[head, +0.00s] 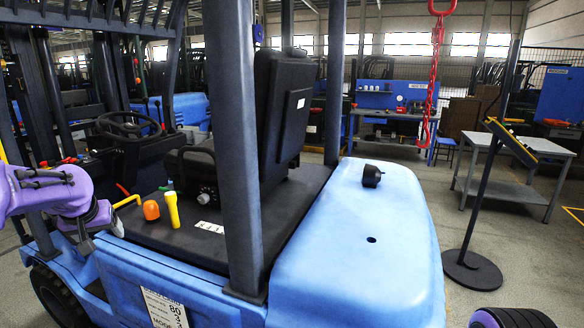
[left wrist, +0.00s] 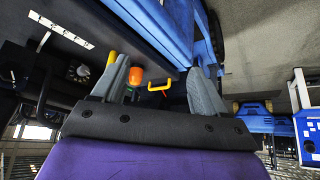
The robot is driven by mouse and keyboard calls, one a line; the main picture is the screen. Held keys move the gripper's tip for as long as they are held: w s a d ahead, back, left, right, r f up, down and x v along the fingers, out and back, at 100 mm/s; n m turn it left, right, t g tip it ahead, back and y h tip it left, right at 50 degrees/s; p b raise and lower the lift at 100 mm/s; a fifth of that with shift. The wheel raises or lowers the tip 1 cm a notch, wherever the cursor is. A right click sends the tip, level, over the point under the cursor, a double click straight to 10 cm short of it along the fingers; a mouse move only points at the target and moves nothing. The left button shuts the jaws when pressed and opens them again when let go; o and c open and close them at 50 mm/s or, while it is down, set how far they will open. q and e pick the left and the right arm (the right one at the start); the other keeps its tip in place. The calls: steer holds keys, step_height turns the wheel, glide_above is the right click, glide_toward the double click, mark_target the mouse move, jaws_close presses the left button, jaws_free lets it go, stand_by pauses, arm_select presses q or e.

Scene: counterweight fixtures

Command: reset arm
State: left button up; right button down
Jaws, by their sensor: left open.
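My left gripper (head: 100,232) hangs beside the blue forklift's near side at the left of the head view. In the left wrist view its two grey fingers (left wrist: 160,92) are apart with nothing between them. A yellow bent handle (head: 127,203) shows close beside the gripper; it also shows beyond the fingers in the left wrist view (left wrist: 159,87). An orange knob (head: 151,210) and a yellow upright lever (head: 172,210) stand on the forklift's dark deck. The blue counterweight (head: 350,250) has a small hole and a black knob-like part (head: 371,176) on top.
Dark forklift posts (head: 236,150) rise in the middle. A red chain with a hook (head: 435,80) hangs at right. A stand with a tilted panel (head: 510,143) and a grey table (head: 515,190) stand on the right. Grey floor between them is open.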

arm_select(q)
steer(key=s+d+f+n+t+y+b, duration=0.1)
steer(key=s+d+f+b, duration=0.15)
steer(key=f, duration=0.75)
steer(key=s+d+f+n+t+b, duration=0.15)
steer(key=d+f, duration=0.25)
steer(key=f, duration=0.6)
steer(key=s+d+f+t+y+b, duration=0.15)
steer(key=d+f, duration=0.25)
steer(key=f, duration=0.6)
steer(key=s+d+f+g+h+b, duration=0.1)
steer(key=s+d+f, duration=0.4)
steer(key=s+f, duration=0.6)
steer(key=s+d+f+m+g+h+b, duration=0.1)
steer(key=s+d+f+g+b, duration=0.3)
steer(key=s+f, duration=0.7)
steer(key=s+d+g, duration=0.1)
steer(key=s, duration=0.6)
steer(key=shift+s+f+b, duration=0.25)
steer(key=shift+s+b, duration=0.05)
steer(key=shift+s, duration=0.1)
steer(key=shift+m+h, duration=0.25)
